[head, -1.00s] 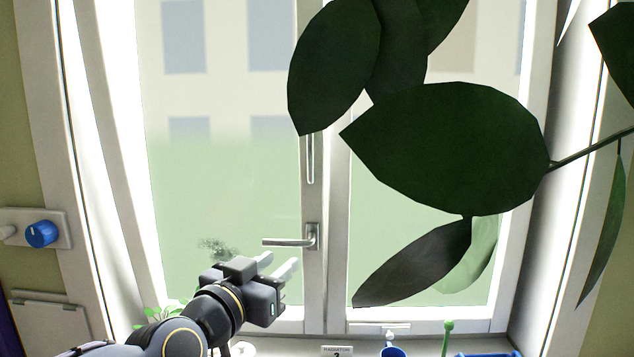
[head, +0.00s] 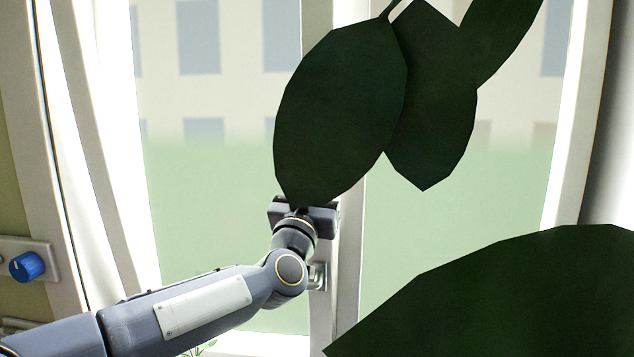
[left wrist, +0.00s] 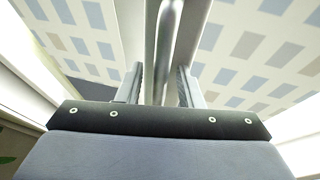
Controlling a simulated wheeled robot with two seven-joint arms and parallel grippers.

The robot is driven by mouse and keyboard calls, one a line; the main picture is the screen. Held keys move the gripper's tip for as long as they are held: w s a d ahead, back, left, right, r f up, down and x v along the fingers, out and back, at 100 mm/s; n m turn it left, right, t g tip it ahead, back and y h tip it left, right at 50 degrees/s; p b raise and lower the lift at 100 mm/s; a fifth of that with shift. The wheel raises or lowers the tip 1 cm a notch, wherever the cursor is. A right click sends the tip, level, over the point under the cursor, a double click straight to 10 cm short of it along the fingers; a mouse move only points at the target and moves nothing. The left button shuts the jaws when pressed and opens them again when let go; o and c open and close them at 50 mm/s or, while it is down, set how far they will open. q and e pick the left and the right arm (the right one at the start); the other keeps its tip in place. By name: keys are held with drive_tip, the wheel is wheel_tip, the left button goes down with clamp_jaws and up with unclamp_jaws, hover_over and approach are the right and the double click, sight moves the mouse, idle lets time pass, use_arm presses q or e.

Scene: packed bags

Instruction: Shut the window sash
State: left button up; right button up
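The window sash (head: 215,190) with its large glass pane fills the left and middle of the head view; whether it stands ajar is hard to tell. Its lever handle (head: 319,278) is mostly hidden behind my left arm. My left gripper (head: 303,207) is up at the sash's middle upright, its fingertips hidden by the gripper body and a leaf. In the left wrist view, the fingers of my left gripper (left wrist: 160,85) are apart, one on each side of a vertical metal bar handle (left wrist: 166,40). I see no clear grip on the bar. My right gripper is out of view.
Large dark plant leaves (head: 340,110) hang in front of the window, and another leaf (head: 500,290) covers the lower right. A blue knob (head: 27,266) sits on the wall at left. White curtain-like strips flank the window.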

use_arm(q)
clamp_jaws()
drive_tip(key=shift+r, duration=0.1)
